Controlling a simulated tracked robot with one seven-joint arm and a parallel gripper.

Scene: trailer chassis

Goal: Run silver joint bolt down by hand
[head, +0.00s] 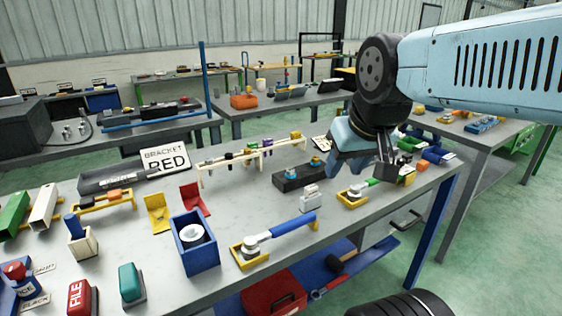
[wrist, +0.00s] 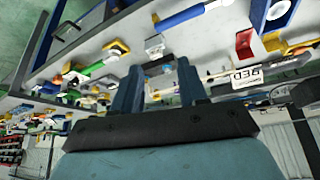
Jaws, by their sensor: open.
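My gripper (head: 364,168) hangs above the right part of the bench (head: 255,205) in the head view, with its jaws pointing down. It also shows in the wrist view (wrist: 160,68), where its two fingers stand apart and I see nothing clearly held between them. A black block (head: 300,178) carrying small blue and yellow-topped pieces lies just left of the gripper. I cannot pick out the silver joint bolt with certainty in either view. Small parts under and behind the gripper are partly hidden by it.
A blue-handled wrench (head: 285,230) lies in a yellow holder near the front edge. A blue box (head: 194,250) holds a white roll. A rack of small tools (head: 250,160) stands behind, beside a sign reading BRACKET RED (head: 166,160).

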